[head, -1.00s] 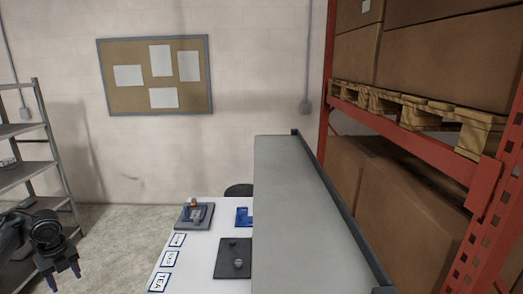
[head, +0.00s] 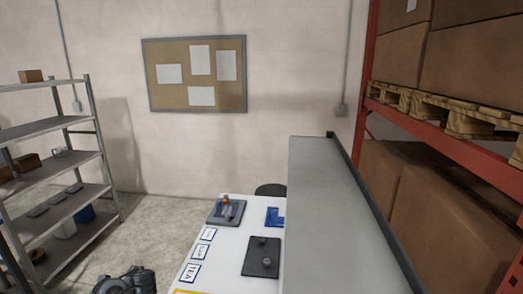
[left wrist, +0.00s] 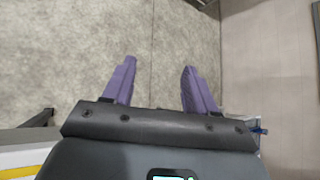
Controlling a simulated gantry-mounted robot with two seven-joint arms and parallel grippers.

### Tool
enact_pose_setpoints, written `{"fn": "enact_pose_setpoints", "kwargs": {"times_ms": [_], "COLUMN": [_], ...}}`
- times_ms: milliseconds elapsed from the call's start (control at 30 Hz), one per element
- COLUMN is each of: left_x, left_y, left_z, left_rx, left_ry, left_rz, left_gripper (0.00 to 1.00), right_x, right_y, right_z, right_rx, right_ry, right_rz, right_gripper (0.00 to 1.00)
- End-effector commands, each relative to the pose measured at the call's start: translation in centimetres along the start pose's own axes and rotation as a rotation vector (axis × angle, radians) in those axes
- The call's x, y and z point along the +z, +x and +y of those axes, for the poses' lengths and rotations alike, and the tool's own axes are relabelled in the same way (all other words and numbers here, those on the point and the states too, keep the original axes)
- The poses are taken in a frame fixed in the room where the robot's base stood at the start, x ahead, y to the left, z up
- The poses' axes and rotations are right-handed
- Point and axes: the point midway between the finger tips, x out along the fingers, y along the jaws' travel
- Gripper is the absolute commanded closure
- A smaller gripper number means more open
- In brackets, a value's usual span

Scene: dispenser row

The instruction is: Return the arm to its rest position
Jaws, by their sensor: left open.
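My left gripper (left wrist: 159,75) shows in the left wrist view with its two purple fingers apart and nothing between them. Bare concrete floor lies beyond the fingers. In the head view a dark part of my left arm (head: 126,281) shows at the bottom edge, left of the white table (head: 195,236); its fingers are out of the frame. My right gripper is in neither view.
The table holds a grey device (head: 226,211), a blue item (head: 274,217), a dark tray (head: 262,258) and label cards (head: 191,273). A grey panel (head: 335,210) stands at its right. Metal shelves (head: 60,128) stand left; floor lies between.

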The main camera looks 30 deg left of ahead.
Motion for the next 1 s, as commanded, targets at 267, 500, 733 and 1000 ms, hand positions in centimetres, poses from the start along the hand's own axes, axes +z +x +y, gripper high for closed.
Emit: {"fn": "enact_pose_setpoints", "kwargs": {"times_ms": [267,500,733,1000], "left_x": [-8.2,-10.0,-9.9,-13.0], "left_y": [-10.5,-17.7,-23.8,-25.4], "left_z": [11.9,19.0,24.3,26.8], "left_rx": [-0.093,-0.033,0.076,0.249], "left_ry": [-0.232,-0.39,-0.518,-0.666], "left_rz": [0.21,0.37,0.489,0.543], "left_gripper": [0.43,0.43,0.43,0.43], "right_x": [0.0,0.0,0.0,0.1], "right_y": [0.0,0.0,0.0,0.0], "right_z": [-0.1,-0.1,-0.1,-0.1], "right_rx": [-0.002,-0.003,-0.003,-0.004], "right_ry": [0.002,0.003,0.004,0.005], "right_rz": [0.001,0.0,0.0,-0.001], "right_gripper": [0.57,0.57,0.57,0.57]}}
